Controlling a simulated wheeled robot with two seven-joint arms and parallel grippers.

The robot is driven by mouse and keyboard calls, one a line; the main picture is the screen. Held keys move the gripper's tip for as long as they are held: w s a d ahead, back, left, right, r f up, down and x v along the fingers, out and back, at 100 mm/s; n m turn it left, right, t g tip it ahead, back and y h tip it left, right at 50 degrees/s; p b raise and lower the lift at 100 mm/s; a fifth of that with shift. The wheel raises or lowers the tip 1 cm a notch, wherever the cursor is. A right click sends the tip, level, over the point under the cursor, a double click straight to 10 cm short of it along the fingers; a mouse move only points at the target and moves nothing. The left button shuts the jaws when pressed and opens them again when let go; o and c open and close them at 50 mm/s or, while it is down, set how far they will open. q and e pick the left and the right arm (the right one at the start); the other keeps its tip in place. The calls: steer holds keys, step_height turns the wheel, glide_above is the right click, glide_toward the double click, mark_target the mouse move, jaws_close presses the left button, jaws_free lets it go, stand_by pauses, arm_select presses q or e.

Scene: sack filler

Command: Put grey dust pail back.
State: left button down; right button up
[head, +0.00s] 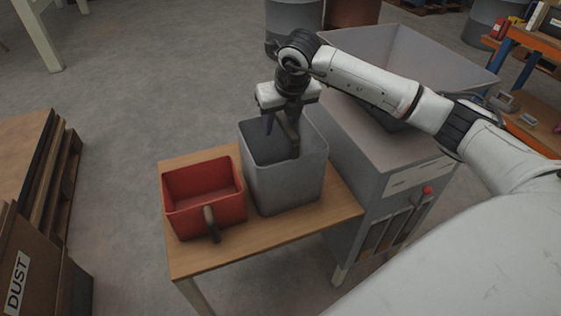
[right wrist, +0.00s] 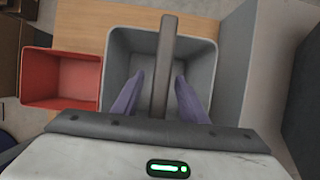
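The grey pail (head: 285,185) stands upright on a small wooden table, against the side of a grey machine. A dark bar-like handle (right wrist: 166,65) runs across its open top, and the visible inside looks bare. My right gripper (head: 282,128) points down over the pail. In the right wrist view its two purple fingers (right wrist: 160,98) are apart, one on each side of the handle, with gaps between. My left gripper is not in view.
A red bin (head: 203,195) with a brown handle stands left of the pail on the wooden table (head: 270,235). The grey machine (head: 375,160) with a hopper stands right. A box marked DUST (head: 30,270) and a pallet (head: 48,190) are at the left. Floor between is clear.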

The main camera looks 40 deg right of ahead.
steer(key=x, duration=0.2)
steer(key=shift+w+f, duration=0.15)
steer(key=shift+f, duration=0.05)
steer(key=shift+f+b, duration=0.2)
steer(key=shift+b, duration=0.1)
stand_by(0.3)
jaws_close()
